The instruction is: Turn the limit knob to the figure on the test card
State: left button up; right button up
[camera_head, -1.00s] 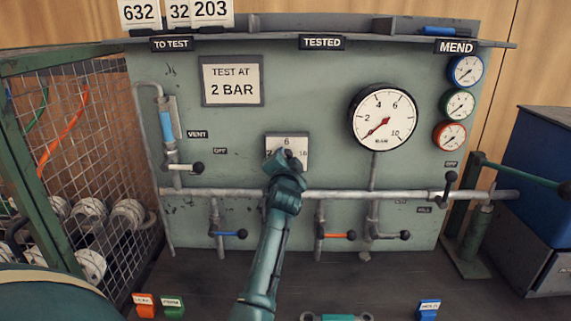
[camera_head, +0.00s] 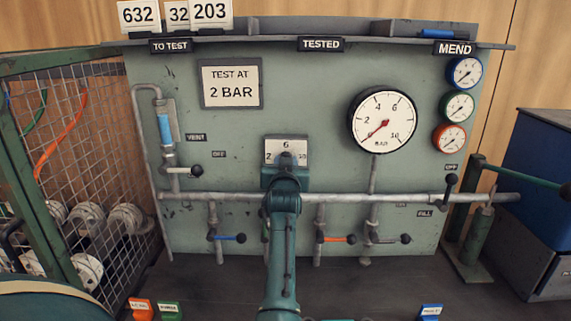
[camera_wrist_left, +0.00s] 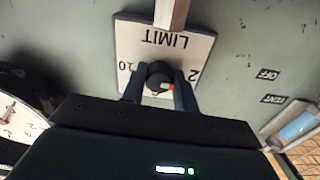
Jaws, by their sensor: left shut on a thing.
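The limit plate (camera_head: 294,145) is a pale square on the panel with the figures 2, 6 and 10. It appears upside down in the left wrist view (camera_wrist_left: 180,45), with 2 at right and 10 at left. My left gripper (camera_wrist_left: 158,92) is shut on the dark limit knob (camera_wrist_left: 157,72); an orange mark shows on the knob's lower right there. The 6 is hidden in that view. In the head view my left gripper (camera_head: 286,165) covers the plate's lower part. The test card (camera_head: 231,83) reads "TEST AT 2 BAR". My right gripper is not in view.
A large gauge (camera_head: 382,122) has its red needle at the low end. A horizontal pipe (camera_head: 370,198) crosses below the plate, with valve levers, one blue (camera_head: 230,238) and one orange (camera_head: 337,240). A mesh cage (camera_head: 75,170) stands at left.

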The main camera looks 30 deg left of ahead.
pick_arm(q)
jog(key=shift+n, duration=0.5)
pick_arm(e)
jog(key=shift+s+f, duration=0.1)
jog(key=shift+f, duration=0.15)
pick_arm(q)
jog(key=o, duration=1)
jog(key=shift+c, duration=0.2)
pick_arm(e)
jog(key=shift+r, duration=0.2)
pick_arm(q)
jog(key=shift+s, duration=0.1)
